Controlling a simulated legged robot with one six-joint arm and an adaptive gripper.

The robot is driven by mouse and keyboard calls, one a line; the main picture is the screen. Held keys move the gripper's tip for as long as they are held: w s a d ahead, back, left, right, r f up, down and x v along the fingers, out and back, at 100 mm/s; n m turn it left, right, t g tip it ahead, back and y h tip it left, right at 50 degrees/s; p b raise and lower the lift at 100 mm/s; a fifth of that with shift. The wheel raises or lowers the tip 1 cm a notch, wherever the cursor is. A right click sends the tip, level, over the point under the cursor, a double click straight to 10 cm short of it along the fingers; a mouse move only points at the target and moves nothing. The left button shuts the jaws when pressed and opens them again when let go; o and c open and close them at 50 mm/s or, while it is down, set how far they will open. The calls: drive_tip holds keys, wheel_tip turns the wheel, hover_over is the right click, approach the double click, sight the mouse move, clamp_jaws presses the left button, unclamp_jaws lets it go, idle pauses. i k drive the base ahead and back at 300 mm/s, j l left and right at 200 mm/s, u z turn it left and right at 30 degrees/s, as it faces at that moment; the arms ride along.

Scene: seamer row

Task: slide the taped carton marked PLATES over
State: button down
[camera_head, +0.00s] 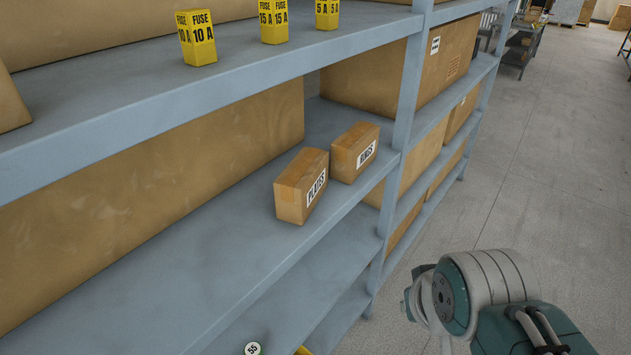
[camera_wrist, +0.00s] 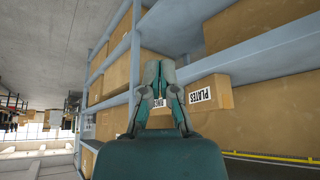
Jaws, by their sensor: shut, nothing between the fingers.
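The taped carton marked PLATES (camera_head: 289,203) stands upright on the middle blue-grey shelf (camera_head: 215,255), near its front edge. In the wrist view the same carton (camera_wrist: 221,88) shows with its label upside down, to the right of my gripper (camera_wrist: 159,72). My gripper is shut and empty, its fingertips together, apart from the carton. In the head view only my arm shows, at the lower right, outside the shelf; my fingers cannot be made out there.
A smaller carton, seemingly marked RINGS (camera_head: 345,160), stands close to the right of PLATES. A shelf post (camera_head: 408,90) rises just beyond it. Large brown boxes (camera_head: 150,190) fill the back. Yellow fuse boxes (camera_head: 197,40) stand above. Shelf left of PLATES is clear in front.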

sight(298, 189)
drive_tip(key=j+z, duration=0.25)
drive_tip(key=z, duration=0.15)
drive_tip(key=j+z, duration=0.25)
drive_tip(key=z, duration=0.15)
drive_tip(key=j+z, duration=0.25)
drive_tip(key=z, duration=0.15)
drive_tip(key=j, duration=0.15)
